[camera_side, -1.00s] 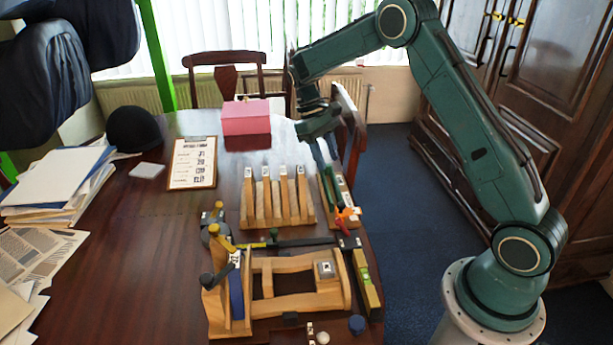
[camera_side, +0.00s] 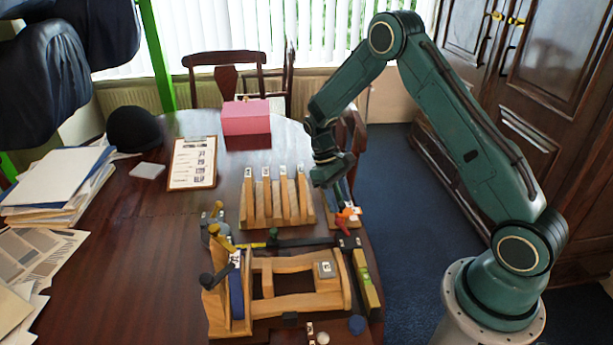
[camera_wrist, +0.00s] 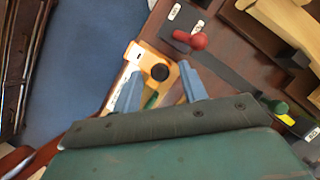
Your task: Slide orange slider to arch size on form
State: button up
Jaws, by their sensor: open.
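The orange slider (camera_side: 347,213) is at the near end of a small wooden board, right of the rack. My gripper (camera_side: 343,194) points down over that board. Its blue fingers (camera_wrist: 160,78) are apart, one on either side of the knob; contact cannot be told. A green strip (camera_wrist: 151,100) shows between them. The wooden form (camera_side: 298,304) lies nearer the camera, with a grey labelled block (camera_side: 325,270) on it.
A wooden rack (camera_side: 278,218) with several upright pieces stands left of my gripper. A red knob (camera_wrist: 198,41) is close to the slider. A dark bar (camera_side: 305,242) and a yellow level (camera_side: 367,282) lie near the form. The table's right edge is close.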

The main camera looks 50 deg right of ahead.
jog(key=shift+f, duration=0.1)
grip_shut()
jog(key=shift+w+d, duration=2.7)
jog(key=shift+d, duration=0.05)
grip_release()
